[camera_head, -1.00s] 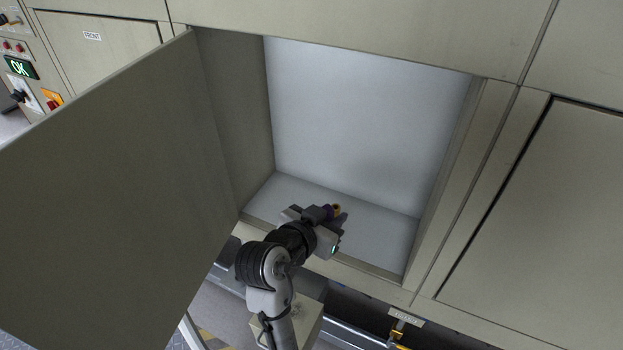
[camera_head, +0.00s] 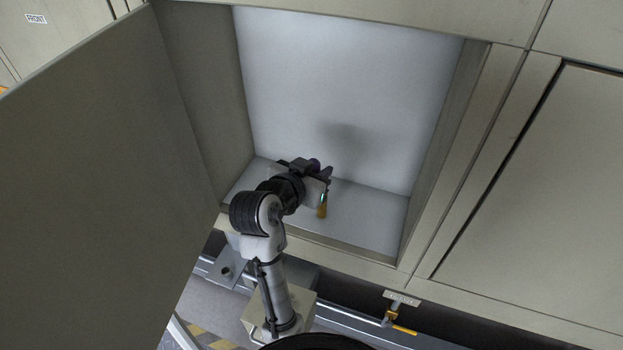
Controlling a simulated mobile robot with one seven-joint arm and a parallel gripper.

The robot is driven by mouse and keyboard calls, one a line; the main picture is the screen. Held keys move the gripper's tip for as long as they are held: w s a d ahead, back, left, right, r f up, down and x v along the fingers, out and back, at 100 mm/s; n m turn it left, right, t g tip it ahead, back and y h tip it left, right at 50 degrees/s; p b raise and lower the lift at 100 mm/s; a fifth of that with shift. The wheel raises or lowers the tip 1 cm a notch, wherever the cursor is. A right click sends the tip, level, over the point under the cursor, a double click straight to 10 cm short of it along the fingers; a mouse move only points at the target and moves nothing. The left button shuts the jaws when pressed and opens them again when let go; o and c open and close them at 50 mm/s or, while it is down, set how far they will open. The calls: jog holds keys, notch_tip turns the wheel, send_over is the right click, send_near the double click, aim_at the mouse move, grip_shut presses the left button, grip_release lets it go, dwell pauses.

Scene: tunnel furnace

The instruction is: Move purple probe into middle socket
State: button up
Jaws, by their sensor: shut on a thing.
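My gripper (camera_head: 322,174) reaches through the cabinet opening and is above the cabinet floor. It is shut on the purple probe (camera_head: 314,164). A little of the probe's purple body shows at the top of the gripper, and a brass-coloured end (camera_head: 322,207) shows below it, pointing down. The fingers and gripper body hide the middle of the probe. I cannot tell whether the brass end touches the floor. No socket can be made out in this view.
The open cabinet (camera_head: 345,85) has plain pale walls and a bare floor (camera_head: 375,215). Its open door (camera_head: 100,170) stands close on the left. The opening's right frame post (camera_head: 465,150) and front sill (camera_head: 355,255) border the space. A closed panel (camera_head: 560,190) is at right.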

jog(key=a+b+x, duration=0.1)
jog(key=b+x, duration=0.1)
jog(key=x, duration=0.6)
jog(key=shift+w+f+b, duration=0.15)
jog(key=shift+f+b, duration=0.05)
jog(key=shift+b, duration=0.15)
jog(key=shift+a, duration=0.1)
dwell(0.6)
jog(key=shift+f, duration=0.1)
jog(key=shift+f+b, duration=0.3)
jog(key=shift+f, duration=0.25)
jog(key=shift+f, duration=0.15)
jog(key=shift+f+b, duration=1)
jog(key=shift+f, duration=0.2)
jog(key=shift+f, duration=0.1)
